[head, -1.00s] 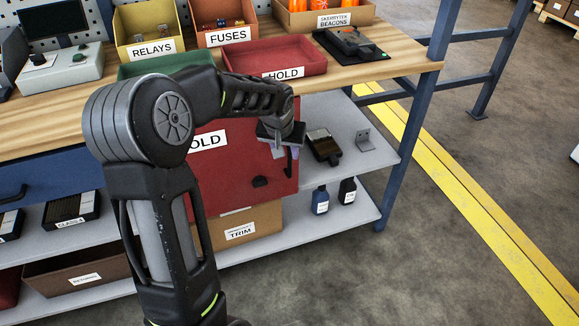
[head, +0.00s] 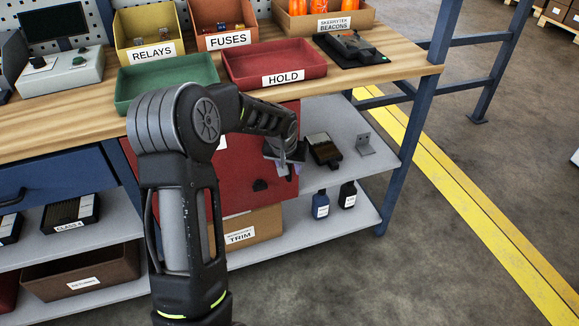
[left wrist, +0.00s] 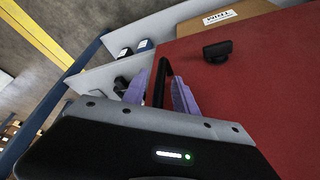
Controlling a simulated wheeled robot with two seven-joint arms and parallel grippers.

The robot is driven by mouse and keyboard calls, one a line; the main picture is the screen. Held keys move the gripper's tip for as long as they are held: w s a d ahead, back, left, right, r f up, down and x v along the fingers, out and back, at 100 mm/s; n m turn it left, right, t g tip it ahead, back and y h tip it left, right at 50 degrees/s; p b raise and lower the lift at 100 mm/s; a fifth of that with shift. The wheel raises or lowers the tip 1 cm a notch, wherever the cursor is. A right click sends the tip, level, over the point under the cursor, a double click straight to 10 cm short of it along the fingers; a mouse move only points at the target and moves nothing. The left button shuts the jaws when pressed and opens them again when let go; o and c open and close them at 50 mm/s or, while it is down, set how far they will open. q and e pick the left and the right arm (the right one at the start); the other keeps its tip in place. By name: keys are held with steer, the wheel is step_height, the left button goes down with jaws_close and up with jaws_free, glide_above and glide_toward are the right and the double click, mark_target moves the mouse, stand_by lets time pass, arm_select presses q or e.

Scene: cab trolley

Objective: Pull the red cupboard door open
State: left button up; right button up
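The red cupboard door (head: 240,180) is under the bench, below the red HOLD tray, and my left arm covers part of it. It looks closed, though its edges are partly hidden. It fills the right of the left wrist view (left wrist: 265,85). A black upright bar handle (left wrist: 161,82) stands near its edge. My left gripper (head: 285,168) is at the door's right side. In the left wrist view its purple fingers (left wrist: 160,88) stand on either side of the handle, with narrow gaps visible. My right gripper is not in view.
A small black knob (head: 260,185) sticks out low on the door. Grey shelves (head: 345,215) to the right hold a dark device (head: 324,150), a metal bracket (head: 365,144) and two small bottles. A blue bench post (head: 409,150) stands right.

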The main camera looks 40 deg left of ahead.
arm_select(q)
jaws_close()
stand_by(0.3)
stand_by(1.1)
